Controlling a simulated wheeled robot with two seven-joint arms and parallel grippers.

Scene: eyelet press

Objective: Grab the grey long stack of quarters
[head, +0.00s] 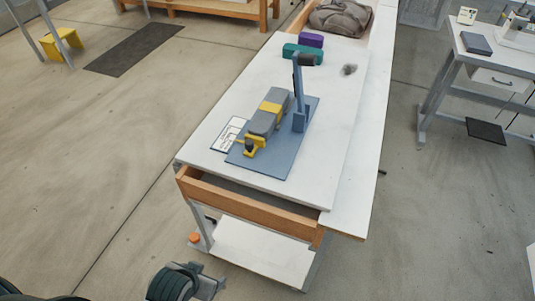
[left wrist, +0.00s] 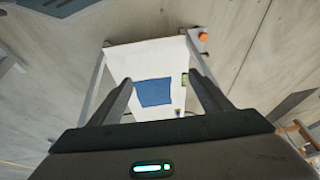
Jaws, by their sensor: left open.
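A grey block (head: 262,123) and a second grey block (head: 277,96) lie in line on a blue board (head: 280,155), with a yellow block (head: 270,107) between them. I cannot make out quarters, or tell whether the grey parts form one long stack. A yellow clamp-like part (head: 254,145) is at the near end of the line. A blue upright post (head: 299,100) with a dark head stands beside it. My left gripper (head: 214,284) is low at the bottom of the head view, apart from the table. Its two fingers are spread and empty in the left wrist view (left wrist: 164,95). My right gripper is not seen.
The white tabletop (head: 225,110) has a wooden front edge (head: 250,202) and a lower shelf (head: 265,250). An orange object (head: 194,238) is by a table leg.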

